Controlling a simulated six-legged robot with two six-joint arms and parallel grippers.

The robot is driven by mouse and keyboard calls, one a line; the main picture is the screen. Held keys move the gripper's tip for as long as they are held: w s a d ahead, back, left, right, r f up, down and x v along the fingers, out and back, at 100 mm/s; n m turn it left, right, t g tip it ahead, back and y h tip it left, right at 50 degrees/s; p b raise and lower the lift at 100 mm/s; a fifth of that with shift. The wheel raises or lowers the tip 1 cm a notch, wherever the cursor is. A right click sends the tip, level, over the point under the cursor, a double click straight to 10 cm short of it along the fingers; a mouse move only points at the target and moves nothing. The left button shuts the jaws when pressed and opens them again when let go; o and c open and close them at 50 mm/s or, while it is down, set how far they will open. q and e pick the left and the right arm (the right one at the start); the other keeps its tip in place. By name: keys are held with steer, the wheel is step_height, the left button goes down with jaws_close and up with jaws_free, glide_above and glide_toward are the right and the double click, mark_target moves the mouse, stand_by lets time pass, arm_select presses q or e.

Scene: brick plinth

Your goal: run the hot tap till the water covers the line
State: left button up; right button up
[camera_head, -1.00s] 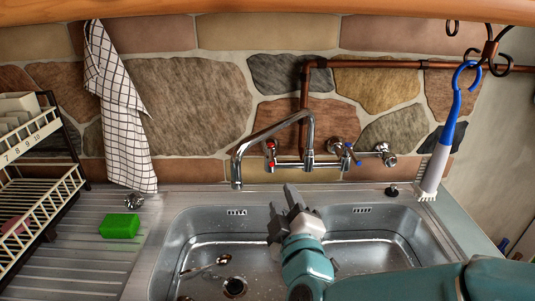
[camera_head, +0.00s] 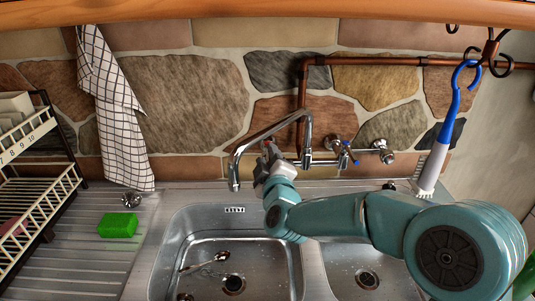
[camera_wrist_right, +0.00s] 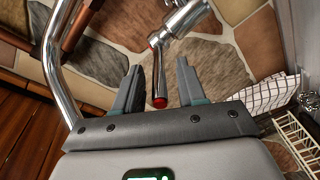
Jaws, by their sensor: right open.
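The hot tap's red-tipped lever (camera_wrist_right: 160,101) points between the two fingers of my right gripper (camera_wrist_right: 158,88) in the right wrist view. The jaws are open around it; I cannot tell whether they touch it. In the head view my right gripper (camera_head: 270,157) reaches the wall tap and mostly hides the hot handle. The chrome spout (camera_head: 235,170) hangs over the left basin (camera_head: 200,226). I see no stream from it. The basin floor shows a dark drain (camera_head: 233,284) and spoons (camera_head: 205,262). No marked line is discernible. My left gripper is out of view.
The blue-marked cold tap (camera_head: 345,150) is close right of my gripper. A copper pipe (camera_head: 390,61) runs along the wall. A blue-white brush (camera_head: 440,150) hangs at right. A green sponge (camera_head: 118,225) lies on the drainer beside a rack (camera_head: 45,205) and checked towel (camera_head: 118,120).

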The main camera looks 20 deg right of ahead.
steer(key=shift+w, duration=0.35)
steer(key=shift+s, duration=0.1)
jaws_close()
steer(key=shift+w+a+m+h+p, duration=0.15)
steer(key=shift+a+m+h+p, duration=0.1)
steer(key=shift+m+h+p, duration=0.25)
steer(key=shift+w+a+m+h+p, duration=0.1)
steer(key=shift+a+m+h+p, duration=0.15)
steer(key=shift+h+p, duration=0.35)
jaws_free()
steer(key=shift+d, duration=0.1)
